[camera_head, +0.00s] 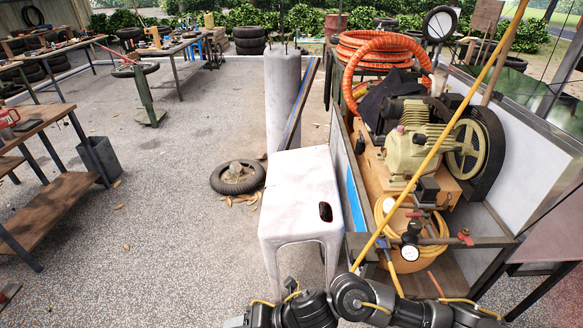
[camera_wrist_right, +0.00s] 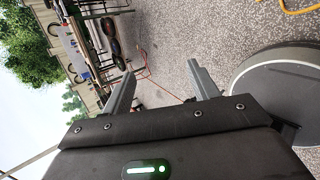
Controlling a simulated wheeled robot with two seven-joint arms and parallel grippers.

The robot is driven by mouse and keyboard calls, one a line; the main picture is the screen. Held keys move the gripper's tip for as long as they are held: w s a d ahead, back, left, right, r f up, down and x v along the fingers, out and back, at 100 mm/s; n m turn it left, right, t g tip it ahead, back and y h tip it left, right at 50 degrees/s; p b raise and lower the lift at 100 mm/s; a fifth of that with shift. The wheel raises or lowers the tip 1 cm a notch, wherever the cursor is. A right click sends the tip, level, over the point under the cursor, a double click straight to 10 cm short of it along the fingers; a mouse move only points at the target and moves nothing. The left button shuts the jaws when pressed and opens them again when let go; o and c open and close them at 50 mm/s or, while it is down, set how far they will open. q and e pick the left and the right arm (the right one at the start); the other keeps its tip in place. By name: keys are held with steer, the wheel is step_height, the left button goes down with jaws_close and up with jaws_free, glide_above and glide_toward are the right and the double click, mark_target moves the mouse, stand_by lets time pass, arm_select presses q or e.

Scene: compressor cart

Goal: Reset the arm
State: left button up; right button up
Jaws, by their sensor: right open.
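My right gripper (camera_wrist_right: 160,84) shows in the right wrist view with its two grey fingers spread apart and nothing between them. The view is turned sideways, with gravel ground and a row of tyres beyond the fingertips. In the head view, black links of my own arm lie folded across the bottom edge, in front of the white stool (camera_head: 300,198) and the compressor cart (camera_head: 463,242). No gripper fingers can be made out there. My left gripper does not show in either view.
The cart carries a compressor (camera_head: 410,140), an orange hose coil (camera_head: 375,50) and a yellow hose. A slanted yellow pole (camera_head: 440,140) crosses in front of it. A tyre (camera_head: 238,177) lies left of the stool. A wooden bench (camera_head: 50,195) stands at left, with open gravel between.

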step_height(320, 180, up, 4)
steer(key=w+d+m+t, duration=0.15)
steer(key=m+t, duration=0.25)
steer(key=m, duration=0.5)
steer(key=d+f+m+t+h, duration=0.3)
steer(key=d+m+h, duration=0.2)
steer(key=d+m, duration=0.9)
steer(key=s+d+f+m+g+h, duration=0.25)
steer(key=s+d+m, duration=0.4)
steer(key=d, duration=0.35)
steer(key=s+d+f+m+g+h, duration=0.25)
steer(key=s+d+m, duration=0.25)
steer(key=s+d, duration=0.35)
step_height(320, 180, down, 29)
steer(key=s+g, duration=0.1)
steer(key=s, duration=0.1)
steer(key=s+d+f+g, duration=0.1)
steer(key=s+d+f, duration=0.2)
steer(key=s+f, duration=1)
steer(key=shift+s+d, duration=0.35)
steer(key=shift+s, duration=0.65)
